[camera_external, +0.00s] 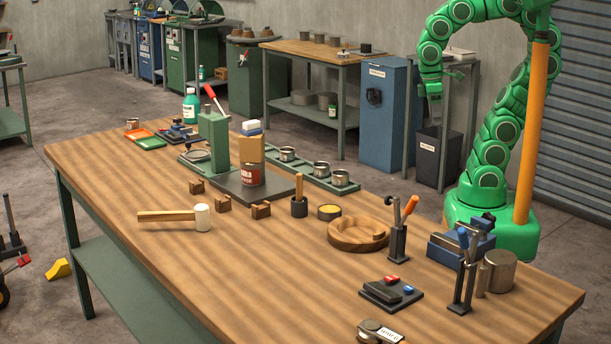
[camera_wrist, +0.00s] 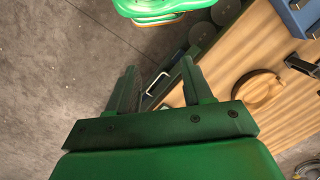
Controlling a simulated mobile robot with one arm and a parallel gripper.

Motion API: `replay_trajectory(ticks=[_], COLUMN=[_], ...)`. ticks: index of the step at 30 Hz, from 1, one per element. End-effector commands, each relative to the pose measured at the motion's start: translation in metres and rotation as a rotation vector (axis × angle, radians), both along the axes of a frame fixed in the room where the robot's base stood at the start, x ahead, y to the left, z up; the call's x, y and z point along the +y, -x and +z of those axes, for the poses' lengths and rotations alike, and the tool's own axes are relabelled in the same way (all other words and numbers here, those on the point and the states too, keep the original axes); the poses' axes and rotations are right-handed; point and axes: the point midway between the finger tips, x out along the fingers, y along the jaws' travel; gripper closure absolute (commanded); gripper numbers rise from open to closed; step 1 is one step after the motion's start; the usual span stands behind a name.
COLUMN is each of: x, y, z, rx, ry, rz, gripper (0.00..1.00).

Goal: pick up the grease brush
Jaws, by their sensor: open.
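What looks like the grease brush (camera_external: 299,186) stands upright in a small dark pot (camera_external: 299,208) near the middle of the workbench. Only its wooden handle shows; the bristle end is hidden in the pot. A small tin with a yellowish top (camera_external: 329,211) sits just right of the pot. My gripper (camera_external: 434,98) is raised behind the bench's far edge, well away from the brush. In the wrist view my gripper (camera_wrist: 158,68) has its two fingers apart with nothing between them. I cannot make out the brush in the wrist view.
A round wooden dish (camera_external: 358,234) also shows in the wrist view (camera_wrist: 258,90). A tool stand (camera_external: 397,242) with an orange handle is right of it. A tall green press (camera_external: 214,145) and a red-labelled can (camera_external: 251,175) stand behind. A mallet (camera_external: 175,216) lies left; the front-left bench is clear.

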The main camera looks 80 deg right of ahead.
Motion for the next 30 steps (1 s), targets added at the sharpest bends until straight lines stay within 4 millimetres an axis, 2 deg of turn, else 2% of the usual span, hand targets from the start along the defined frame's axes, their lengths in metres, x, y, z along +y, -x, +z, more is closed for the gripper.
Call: replay_trajectory(ticks=[11, 21, 30], x=[0.044, 0.101, 0.138], y=[-0.050, -0.124, -0.193], z=[0.010, 0.031, 0.045], rx=[-0.028, -0.144, -0.315], ry=[-0.196, -0.492, -0.741], rz=[0.306, 0.691, 0.953], gripper=[0.50, 0.50, 0.50])
